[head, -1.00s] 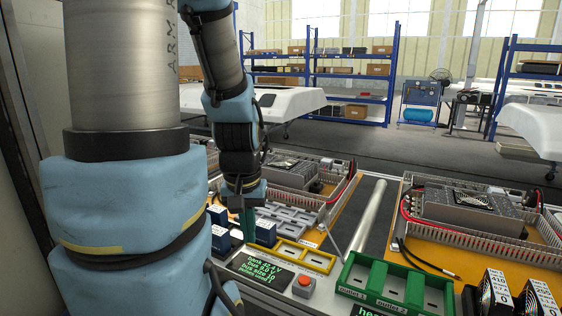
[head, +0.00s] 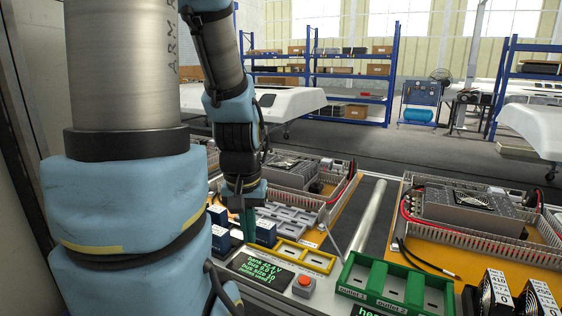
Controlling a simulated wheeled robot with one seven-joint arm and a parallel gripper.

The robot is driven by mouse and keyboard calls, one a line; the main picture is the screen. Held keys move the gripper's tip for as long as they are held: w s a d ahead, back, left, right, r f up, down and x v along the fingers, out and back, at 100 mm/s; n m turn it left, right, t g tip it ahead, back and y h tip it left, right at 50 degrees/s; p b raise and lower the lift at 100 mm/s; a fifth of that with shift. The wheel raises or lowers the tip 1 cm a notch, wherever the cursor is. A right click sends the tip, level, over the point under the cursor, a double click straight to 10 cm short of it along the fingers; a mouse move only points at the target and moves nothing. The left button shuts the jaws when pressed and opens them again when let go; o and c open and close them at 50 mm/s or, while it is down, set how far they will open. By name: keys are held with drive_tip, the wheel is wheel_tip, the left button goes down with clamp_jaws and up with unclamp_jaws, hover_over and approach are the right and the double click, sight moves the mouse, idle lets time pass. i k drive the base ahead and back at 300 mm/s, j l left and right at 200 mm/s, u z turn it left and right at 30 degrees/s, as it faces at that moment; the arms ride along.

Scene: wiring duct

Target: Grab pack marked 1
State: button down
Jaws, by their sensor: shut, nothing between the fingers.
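Several dark blue packs with white labels stand on the bench at the lower left, close to my gripper. One pack (head: 266,233) is just right of my fingertips. Another pack (head: 219,240) is to their left, partly behind my arm, and a third pack (head: 217,214) is farther back. Their markings are too small to read, so I cannot tell which is marked 1. My gripper (head: 247,230) points down with green fingers, shut and empty, between the packs. I cannot tell whether it touches any of them.
A yellow tray (head: 306,257) with empty slots lies right of the packs. A text display (head: 262,269) and a red button (head: 304,282) are in front. A green outlet tray (head: 352,268) stands farther right. Grey duct units (head: 470,207) and black fan units stand on the right.

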sight(266, 231)
drive_tip(key=l+u, duration=0.2)
drive_tip(key=u, duration=0.2)
drive_tip(key=l+u, duration=0.2)
drive_tip(key=u, duration=0.15)
drive_tip(key=l+u, duration=0.15)
drive_tip(key=u, duration=0.25)
